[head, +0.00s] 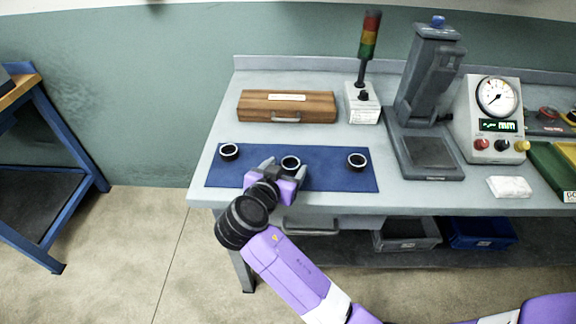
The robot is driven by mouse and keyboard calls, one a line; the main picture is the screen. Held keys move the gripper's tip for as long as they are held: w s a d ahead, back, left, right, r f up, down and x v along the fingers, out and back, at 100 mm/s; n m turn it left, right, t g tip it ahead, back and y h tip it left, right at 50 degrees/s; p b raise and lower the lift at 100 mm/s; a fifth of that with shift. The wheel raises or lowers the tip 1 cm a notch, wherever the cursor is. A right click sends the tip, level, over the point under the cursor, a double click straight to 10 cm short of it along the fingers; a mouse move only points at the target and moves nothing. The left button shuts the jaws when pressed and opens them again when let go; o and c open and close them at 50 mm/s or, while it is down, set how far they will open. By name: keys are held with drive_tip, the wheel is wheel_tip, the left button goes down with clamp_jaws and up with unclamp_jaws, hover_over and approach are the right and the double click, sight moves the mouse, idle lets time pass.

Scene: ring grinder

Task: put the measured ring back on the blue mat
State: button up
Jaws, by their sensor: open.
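The blue mat (335,180) lies flat on the left part of the grey workbench. A dark ring (229,151) lies near its left end and another ring (357,160) near its right end. A third ring (290,163) is at the middle of the mat, right at my gripper's fingers. My gripper (282,168) is open, with its fingers around or just beside this middle ring. I cannot tell whether they touch it, or whether that ring rests fully on the mat. Nothing shows which ring was measured.
A wooden case (287,107) and a signal light (369,50) stand behind the mat. A grey press-like stand (428,85) and a dial gauge box (494,115) are to the right. A white cloth (510,187) lies near the front edge. Bins (480,233) sit below the bench.

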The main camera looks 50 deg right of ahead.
drive_tip(key=v, duration=1)
drive_tip(key=shift+b, duration=0.4)
